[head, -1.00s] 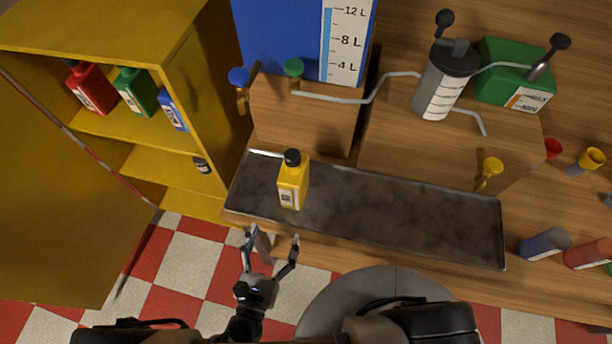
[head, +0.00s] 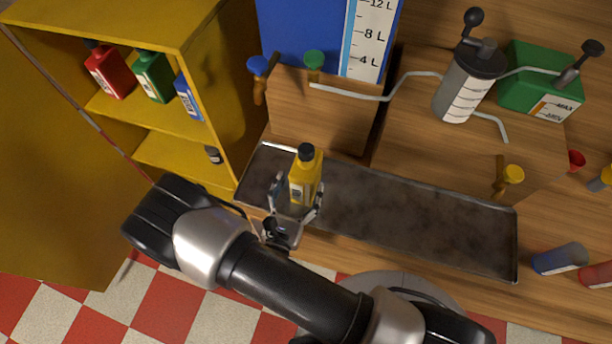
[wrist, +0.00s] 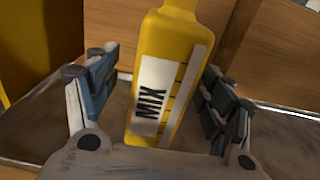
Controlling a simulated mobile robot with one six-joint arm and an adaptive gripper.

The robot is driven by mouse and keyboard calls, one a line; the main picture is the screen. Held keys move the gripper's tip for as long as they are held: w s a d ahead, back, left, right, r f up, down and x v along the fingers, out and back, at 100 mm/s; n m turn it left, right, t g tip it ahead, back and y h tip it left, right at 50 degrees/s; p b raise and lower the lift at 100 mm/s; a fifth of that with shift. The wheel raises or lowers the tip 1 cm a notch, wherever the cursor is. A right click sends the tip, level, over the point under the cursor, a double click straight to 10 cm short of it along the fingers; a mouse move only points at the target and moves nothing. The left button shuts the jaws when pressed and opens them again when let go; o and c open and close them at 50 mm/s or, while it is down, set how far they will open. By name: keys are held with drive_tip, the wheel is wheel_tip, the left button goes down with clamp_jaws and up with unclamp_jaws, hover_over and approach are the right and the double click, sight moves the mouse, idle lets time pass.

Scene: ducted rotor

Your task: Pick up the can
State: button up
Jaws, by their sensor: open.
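The can is a yellow bottle (head: 306,176) with a black cap and a white label. It stands upright near the left end of the metal tray (head: 420,215). In the wrist view the yellow can (wrist: 178,60) fills the middle and its label reads MIX. My gripper (head: 296,197) is at the tray's front side, with one finger on each side of the can. In the wrist view my gripper (wrist: 158,100) is open, and gaps show between both fingers and the can. The can's top is cut off in the wrist view.
A yellow cabinet (head: 225,85) stands open at left, holding red (head: 108,72), green (head: 152,76) and blue (head: 187,98) containers. A wooden block (head: 325,112) rises behind the can. The tray's right part is clear. A blue bottle (head: 560,259) lies at right.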

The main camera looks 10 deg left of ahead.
drive_tip(key=w, duration=0.4)
drive_tip(key=shift+w+d+f+b, duration=0.1)
drive_tip(key=shift+w+d+b, duration=0.15)
drive_tip(key=shift+d+b, duration=0.15)
drive_tip(key=shift+c, duration=0.6)
drive_tip(key=c, duration=1.1)
